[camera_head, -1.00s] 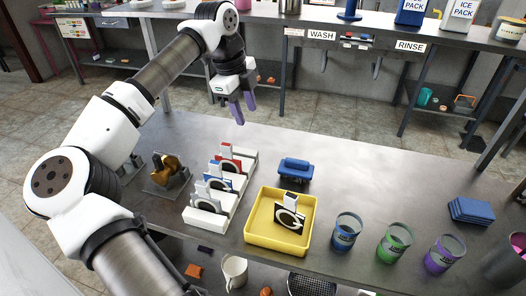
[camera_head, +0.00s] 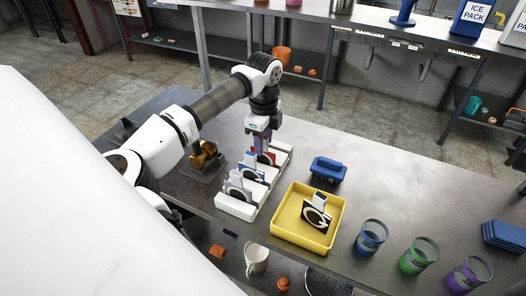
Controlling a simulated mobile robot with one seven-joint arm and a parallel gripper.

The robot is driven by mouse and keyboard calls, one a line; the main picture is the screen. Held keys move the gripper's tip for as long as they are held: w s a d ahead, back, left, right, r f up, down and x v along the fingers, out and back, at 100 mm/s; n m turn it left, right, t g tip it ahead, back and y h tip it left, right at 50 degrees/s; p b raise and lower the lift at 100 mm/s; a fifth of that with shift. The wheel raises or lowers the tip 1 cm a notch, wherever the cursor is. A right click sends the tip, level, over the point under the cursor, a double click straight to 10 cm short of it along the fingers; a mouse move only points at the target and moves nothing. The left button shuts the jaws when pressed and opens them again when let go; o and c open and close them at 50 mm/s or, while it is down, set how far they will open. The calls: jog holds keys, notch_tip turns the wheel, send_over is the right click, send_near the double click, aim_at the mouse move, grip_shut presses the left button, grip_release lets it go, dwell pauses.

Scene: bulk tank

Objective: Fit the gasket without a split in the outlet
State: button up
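A white rack (camera_head: 236,207) holds several upright cards with dark ring gaskets, such as the front gasket (camera_head: 237,194). A gasket on a white and black card (camera_head: 316,213) leans in the yellow tray (camera_head: 292,242); its ring seems to have a gap, but it is small. A brass fitting (camera_head: 203,152), perhaps the outlet, sits on a grey plate left of the rack. My gripper (camera_head: 264,153) points down at the rack's far end, its purple fingers at the red-marked card. I cannot tell whether they touch or hold it. The other rings are too small to check for splits.
A blue block-like object (camera_head: 327,169) lies behind the tray. Blue (camera_head: 370,237), green (camera_head: 418,256) and purple (camera_head: 468,274) cups stand to the right, with blue stacked pads (camera_head: 505,235) beyond. The steel table (camera_head: 385,180) is clear behind the cups. A white mug (camera_head: 257,257) is below the front edge.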

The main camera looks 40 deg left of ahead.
jog(key=shift+d+f, duration=0.1)
jog(key=shift+f, duration=1.35)
grip_shut()
jog(key=shift+r, duration=0.15)
notch_tip(320, 180, up, 10)
jog(key=shift+f+b, duration=0.1)
jog(key=shift+b, duration=1)
